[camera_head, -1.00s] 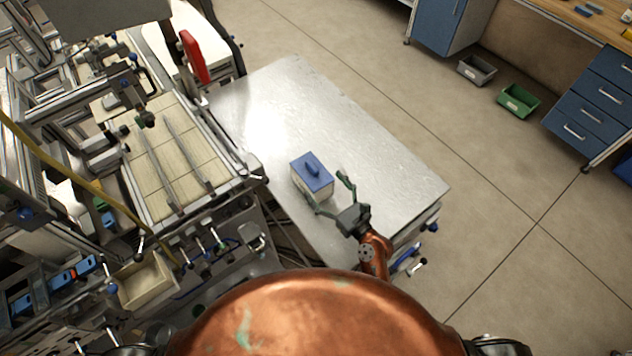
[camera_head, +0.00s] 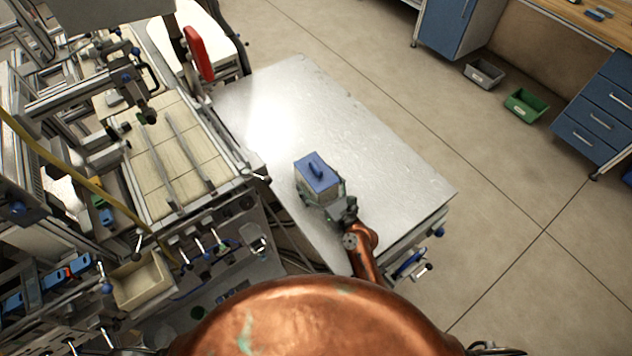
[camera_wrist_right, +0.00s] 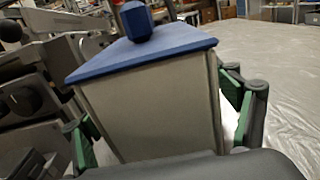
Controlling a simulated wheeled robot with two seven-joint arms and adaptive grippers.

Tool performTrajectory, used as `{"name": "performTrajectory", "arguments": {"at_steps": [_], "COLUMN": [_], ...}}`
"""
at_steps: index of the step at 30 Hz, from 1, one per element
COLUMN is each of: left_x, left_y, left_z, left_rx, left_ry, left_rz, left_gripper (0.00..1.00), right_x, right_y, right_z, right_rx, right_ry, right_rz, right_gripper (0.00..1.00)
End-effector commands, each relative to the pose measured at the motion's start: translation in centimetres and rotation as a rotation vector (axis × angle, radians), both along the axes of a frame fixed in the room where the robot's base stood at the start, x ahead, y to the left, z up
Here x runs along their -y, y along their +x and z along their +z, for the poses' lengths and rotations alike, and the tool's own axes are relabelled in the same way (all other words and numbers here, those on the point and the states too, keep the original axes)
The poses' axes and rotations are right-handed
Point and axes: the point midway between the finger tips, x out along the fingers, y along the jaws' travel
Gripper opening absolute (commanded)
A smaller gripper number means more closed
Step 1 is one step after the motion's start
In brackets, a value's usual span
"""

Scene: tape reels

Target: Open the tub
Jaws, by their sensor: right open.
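The tub (camera_head: 312,190) is a small box with pale grey walls, standing upright on the metal table. Its blue lid (camera_head: 318,177) with a raised blue knob is on top; the lid (camera_wrist_right: 140,55) and the tub's wall (camera_wrist_right: 150,105) fill the middle of the right wrist view. My right gripper (camera_head: 335,203) is at the tub's near side. In the right wrist view its green-padded fingers (camera_wrist_right: 160,125) are spread, one on each side of the tub's body, below the lid. I cannot tell whether the pads touch the walls. My left gripper is not in view.
The metal table (camera_head: 370,150) is clear behind and to the right of the tub. A machine frame with a tiled bed (camera_head: 180,150) stands close on the left. A red part (camera_head: 198,52) rises beyond the table's far left corner. Grey (camera_head: 484,74) and green (camera_head: 525,105) bins are on the floor.

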Motion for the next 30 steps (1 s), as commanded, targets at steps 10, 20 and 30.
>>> {"name": "performTrajectory", "arguments": {"at_steps": [10,20,30], "left_x": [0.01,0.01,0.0], "left_y": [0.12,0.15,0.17], "left_z": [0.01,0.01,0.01], "left_rx": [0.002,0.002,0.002], "left_ry": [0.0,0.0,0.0], "left_rz": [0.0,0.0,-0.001], "left_gripper": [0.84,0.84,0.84], "right_x": [-0.03,-0.03,-0.03], "right_y": [0.08,0.06,0.08], "right_z": [0.02,0.01,0.08], "right_rx": [0.001,0.001,0.001], "right_ry": [-0.001,-0.001,0.0], "right_rz": [0.0,0.0,0.0], "right_gripper": [0.74,0.52,0.35]}}
